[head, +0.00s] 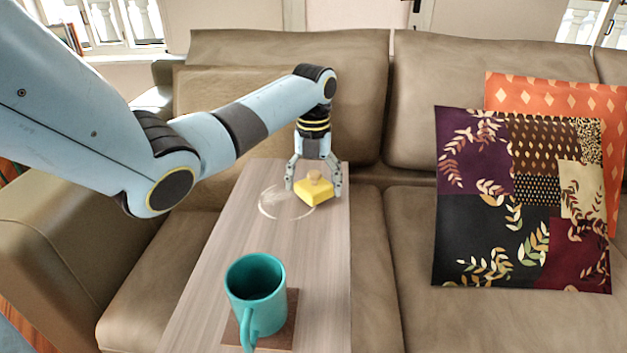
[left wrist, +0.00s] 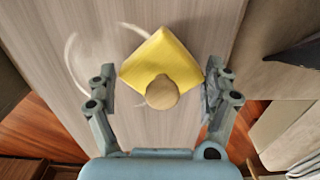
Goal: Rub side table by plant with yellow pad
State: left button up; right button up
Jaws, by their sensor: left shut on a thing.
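The yellow pad (head: 312,195) has a round tan knob and sits at the far end of the wood-grain table (head: 205,285). My left gripper (head: 313,187) points down and is shut on the pad. In the left wrist view, the pad (left wrist: 158,55) lies between the two fingers of the gripper (left wrist: 160,88), turned at an angle. A pale ring-shaped mark (head: 275,217) is on the tabletop just left of the pad, and part of the pad's side overlaps it. No plant is seen. My right gripper is not in view.
A teal mug (head: 256,280) stands on a brown square coaster (head: 286,330) at the near end of the table. A brown sofa (head: 290,60) surrounds the table. Patterned cushions (head: 470,225) lean at the right. The tabletop between mug and pad is clear.

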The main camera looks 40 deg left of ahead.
pick_arm(q)
jog(key=shift+f, duration=0.3)
jog(key=shift+s+a+r, duration=0.1)
